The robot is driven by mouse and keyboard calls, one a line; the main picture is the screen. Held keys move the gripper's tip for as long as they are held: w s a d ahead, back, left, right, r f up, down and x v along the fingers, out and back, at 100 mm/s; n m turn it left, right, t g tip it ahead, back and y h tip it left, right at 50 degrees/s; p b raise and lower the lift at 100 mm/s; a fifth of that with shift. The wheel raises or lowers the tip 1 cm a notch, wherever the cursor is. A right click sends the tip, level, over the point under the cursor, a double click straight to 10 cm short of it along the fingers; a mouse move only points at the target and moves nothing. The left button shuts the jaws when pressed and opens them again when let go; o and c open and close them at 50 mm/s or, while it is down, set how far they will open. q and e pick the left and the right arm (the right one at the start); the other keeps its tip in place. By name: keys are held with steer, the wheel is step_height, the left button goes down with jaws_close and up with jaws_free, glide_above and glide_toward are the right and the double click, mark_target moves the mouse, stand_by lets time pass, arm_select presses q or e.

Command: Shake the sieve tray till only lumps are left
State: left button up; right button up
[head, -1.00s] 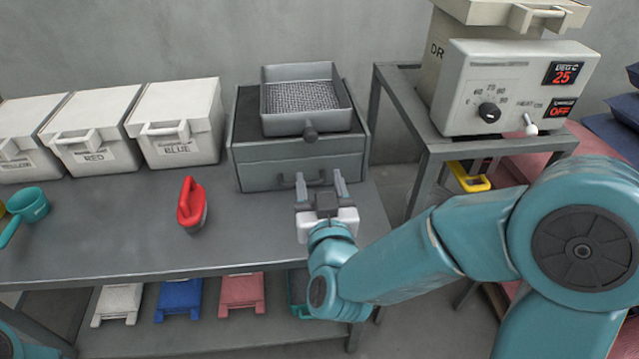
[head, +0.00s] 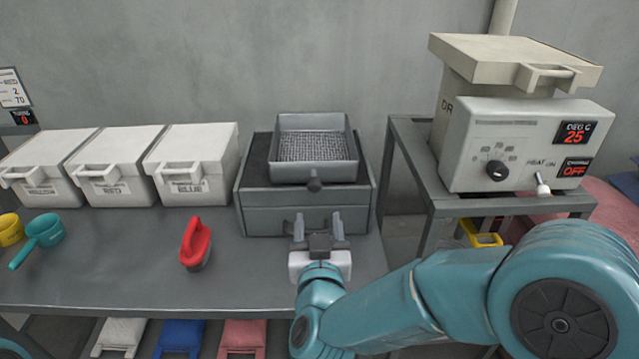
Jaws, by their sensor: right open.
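Whether powder or lumps lie on the mesh is too small to tell. My left gripper does not show.
White lidded bins (head: 190,167) stand to the left on the bench (head: 120,262). A red-handled brush (head: 195,243), a teal scoop (head: 45,230) and a yellow cup (head: 10,229) lie in front of them. A dryer (head: 530,140) stands on a frame at the right.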

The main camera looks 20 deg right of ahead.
mark_target(314, 188)
steer(key=x, duration=0.8)
steer(key=p+x, duration=0.1)
steer(key=x, duration=0.3)
steer(key=shift+w+a+f, duration=0.1)
steer(key=shift+w+a, duration=0.05)
steer(key=shift+a, duration=0.1)
steer(key=shift+w+d, duration=0.15)
steer(key=shift+w, duration=0.1)
